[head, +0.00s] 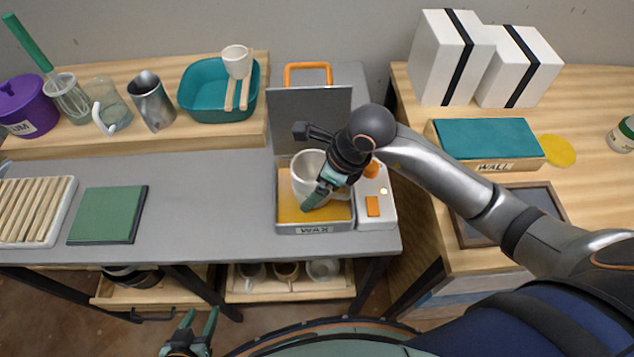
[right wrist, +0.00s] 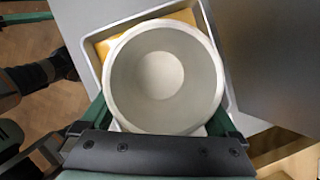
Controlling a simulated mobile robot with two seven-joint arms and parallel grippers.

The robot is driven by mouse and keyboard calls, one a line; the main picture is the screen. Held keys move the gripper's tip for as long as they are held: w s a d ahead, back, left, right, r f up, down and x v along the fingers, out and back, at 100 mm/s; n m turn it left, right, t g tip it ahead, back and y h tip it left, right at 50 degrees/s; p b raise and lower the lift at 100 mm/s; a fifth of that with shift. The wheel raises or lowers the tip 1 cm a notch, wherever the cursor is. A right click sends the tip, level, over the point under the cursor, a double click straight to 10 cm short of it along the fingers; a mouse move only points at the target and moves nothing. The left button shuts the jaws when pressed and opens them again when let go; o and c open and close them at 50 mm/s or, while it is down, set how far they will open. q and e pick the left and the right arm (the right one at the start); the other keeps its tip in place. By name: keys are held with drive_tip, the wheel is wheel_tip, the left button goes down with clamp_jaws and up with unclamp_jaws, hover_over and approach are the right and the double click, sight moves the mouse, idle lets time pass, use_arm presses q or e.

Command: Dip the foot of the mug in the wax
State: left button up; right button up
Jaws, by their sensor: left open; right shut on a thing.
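A white mug (head: 306,170) is upright over the wax pan (head: 315,229), a grey tray labelled WAX with orange-yellow wax (head: 290,209) in it. My right gripper (head: 322,190) is shut on the mug. In the right wrist view I look down into the empty mug (right wrist: 163,75), with the wax pan's rim (right wrist: 97,62) around and below it. The mug's foot is hidden, so I cannot tell whether it touches the wax. My left gripper (head: 197,327) is open and empty, low in front of the table.
The pan's raised lid (head: 310,112) stands behind it, and a white control box (head: 375,205) is at its right. A green mat (head: 107,214) and a slatted rack (head: 32,212) are at the left. The grey tabletop (head: 205,205) between is clear.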

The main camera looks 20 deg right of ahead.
drive_tip(key=shift+f+b, duration=0.8)
drive_tip(key=shift+f, duration=0.05)
idle(0.5)
drive_tip(key=shift+s+f, duration=0.1)
idle(1.0)
drive_tip(key=shift+r+p, duration=1.05)
drive_tip(key=shift+r, duration=0.6)
drive_tip(key=shift+r+p, duration=2.45)
drive_tip(key=shift+r, duration=1.05)
